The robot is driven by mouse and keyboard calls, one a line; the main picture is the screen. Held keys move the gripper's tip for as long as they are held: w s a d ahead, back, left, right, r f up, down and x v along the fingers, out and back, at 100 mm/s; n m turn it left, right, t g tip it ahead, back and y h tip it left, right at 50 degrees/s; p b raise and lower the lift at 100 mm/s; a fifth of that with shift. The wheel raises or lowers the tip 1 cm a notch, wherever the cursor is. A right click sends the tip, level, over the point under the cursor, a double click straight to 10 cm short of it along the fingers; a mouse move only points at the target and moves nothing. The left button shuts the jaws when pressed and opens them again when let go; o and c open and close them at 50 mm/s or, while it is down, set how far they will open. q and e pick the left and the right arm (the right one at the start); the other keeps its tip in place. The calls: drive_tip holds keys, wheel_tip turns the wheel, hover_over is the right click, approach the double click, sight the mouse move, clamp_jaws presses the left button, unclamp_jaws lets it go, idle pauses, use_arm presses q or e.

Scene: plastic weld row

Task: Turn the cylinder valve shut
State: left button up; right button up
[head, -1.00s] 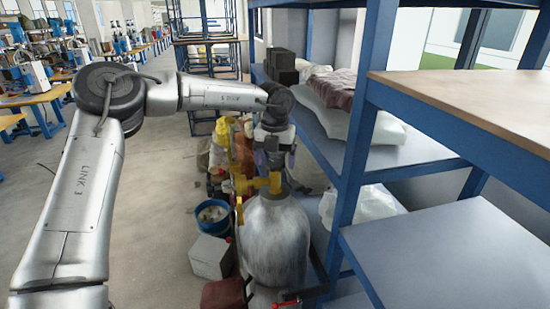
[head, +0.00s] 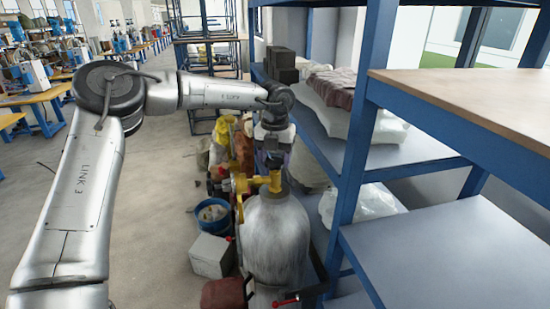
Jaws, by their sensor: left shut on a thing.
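A grey gas cylinder (head: 274,240) stands upright beside the shelf, in the middle of the head view. A yellow brass valve (head: 262,182) sits on its top, with fittings reaching left. My left gripper (head: 274,168) comes down from above, at the top of the valve, and is shut on the valve's upper part. The wrist and fingers hide most of what is gripped, so the handle itself is hard to make out. My right gripper is not in view.
A blue-framed shelf (head: 352,165) with grey boards stands close on the right. A blue bucket (head: 212,214), a white box (head: 210,256) and a dark red can (head: 223,294) stand left of the cylinder. The floor (head: 160,220) further left is clear.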

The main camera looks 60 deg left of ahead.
use_arm(q)
drive_tip(key=m, duration=0.4)
drive_tip(key=shift+b, duration=0.35)
drive_tip(key=m, duration=0.6)
drive_tip(key=shift+m, duration=0.4)
drive_tip(key=m, duration=0.6)
drive_tip(key=shift+p, duration=0.4)
drive_tip(key=m, duration=0.4)
drive_tip(key=shift+m+p, duration=0.35)
drive_tip(key=shift+m, duration=0.95)
